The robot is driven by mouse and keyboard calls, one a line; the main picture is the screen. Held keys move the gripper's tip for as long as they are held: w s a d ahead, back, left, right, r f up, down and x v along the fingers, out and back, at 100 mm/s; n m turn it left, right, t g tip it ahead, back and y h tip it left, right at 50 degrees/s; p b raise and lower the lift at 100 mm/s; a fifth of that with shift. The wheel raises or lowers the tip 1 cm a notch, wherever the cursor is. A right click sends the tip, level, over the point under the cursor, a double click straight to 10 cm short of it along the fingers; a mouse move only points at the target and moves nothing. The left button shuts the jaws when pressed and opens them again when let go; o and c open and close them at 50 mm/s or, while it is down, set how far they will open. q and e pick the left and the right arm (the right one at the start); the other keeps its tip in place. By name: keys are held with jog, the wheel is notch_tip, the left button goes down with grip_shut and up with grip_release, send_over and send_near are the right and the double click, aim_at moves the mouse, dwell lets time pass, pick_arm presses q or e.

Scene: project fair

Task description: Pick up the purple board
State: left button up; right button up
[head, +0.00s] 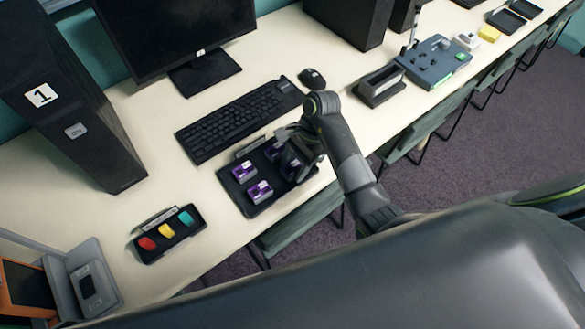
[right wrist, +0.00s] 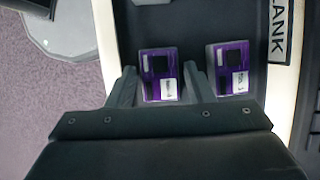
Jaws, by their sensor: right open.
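Several purple boards lie in a black tray (head: 227,184) on the table. Two are clear at its left and front, a purple board (head: 243,171) and another purple board (head: 260,191); those at the right are partly hidden by my gripper. My right gripper (head: 289,147) is over the tray's right side. In the right wrist view its open fingers (right wrist: 160,84) stand on either side of one purple board (right wrist: 160,75) with a white label. A second purple board (right wrist: 231,68) lies just right of the right finger. Contact cannot be told. My left gripper is out of view.
A keyboard (head: 240,118) lies just behind the tray, with a mouse (head: 312,79) beyond. A tray of coloured pieces (head: 150,253) stands at the left front. A black stand (head: 380,85) is to the right. The tray's label reads "LANK" in the right wrist view (right wrist: 280,32).

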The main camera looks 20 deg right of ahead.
aim_at(295, 166)
jog(key=c, duration=0.7)
jog(key=shift+r, duration=1.2)
jog(key=shift+c, duration=0.2)
notch_tip(295, 166, up, 6)
jog(key=p, duration=0.4)
jog(key=shift+r+p, duration=0.8)
jog(key=shift+p, duration=0.1)
jog(key=shift+d, duration=0.1)
